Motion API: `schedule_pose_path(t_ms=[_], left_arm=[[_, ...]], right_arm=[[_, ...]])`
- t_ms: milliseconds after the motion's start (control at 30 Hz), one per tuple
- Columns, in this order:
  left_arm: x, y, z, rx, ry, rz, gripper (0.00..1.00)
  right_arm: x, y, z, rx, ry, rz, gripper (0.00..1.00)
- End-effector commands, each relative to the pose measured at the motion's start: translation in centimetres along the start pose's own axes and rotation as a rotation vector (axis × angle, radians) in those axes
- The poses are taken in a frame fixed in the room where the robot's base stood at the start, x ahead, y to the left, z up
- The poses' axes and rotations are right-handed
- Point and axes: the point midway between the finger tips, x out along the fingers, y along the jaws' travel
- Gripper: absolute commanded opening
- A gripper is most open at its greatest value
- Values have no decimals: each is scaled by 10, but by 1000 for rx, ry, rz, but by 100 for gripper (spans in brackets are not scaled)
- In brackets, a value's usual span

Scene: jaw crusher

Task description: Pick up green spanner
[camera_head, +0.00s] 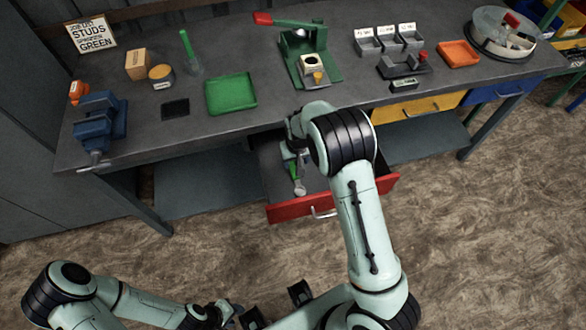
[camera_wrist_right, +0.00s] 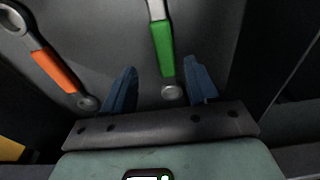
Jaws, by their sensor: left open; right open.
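The green spanner (camera_wrist_right: 162,45) lies in the open red drawer (camera_head: 292,212); its green handle also shows in the head view (camera_head: 294,172). My right gripper (camera_wrist_right: 161,68) is open, pointing down into the drawer. In the right wrist view, its two blue fingers stand either side of the green handle's lower end, apart from it. The spanner's upper end runs out of that view. In the head view my right arm hides part of the drawer. My left gripper (camera_head: 228,312) is low at the bottom edge, away from the bench, open.
An orange-handled spanner (camera_wrist_right: 57,70) lies left of the green one, and a yellow thing (camera_wrist_right: 12,150) shows at the lower left. The drawer's walls are close around. Above is the bench top (camera_head: 215,135) with a blue vise (camera_head: 98,122) and green tray (camera_head: 231,93).

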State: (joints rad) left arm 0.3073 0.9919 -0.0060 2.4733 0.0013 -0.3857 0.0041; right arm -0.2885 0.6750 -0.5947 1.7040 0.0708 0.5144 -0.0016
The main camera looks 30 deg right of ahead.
Motion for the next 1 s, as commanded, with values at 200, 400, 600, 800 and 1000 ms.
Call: schedule_pose_path(t_ms=[200,400,600,800,1000], left_arm=[[-2,1,-1,1,2,1,43],[-1,1,-1,0,1,0,43],[-1,1,-1,0,1,0,43],[-1,1,-1,0,1,0,43],[-1,1,-1,0,1,0,43]], right_arm=[[32,-7,0,-1,-4,1,58],[49,-6,0,0,-1,0,58],[50,-7,0,0,0,0,58],[50,-7,0,0,-1,0,0],[49,-7,-1,0,0,0,0]])
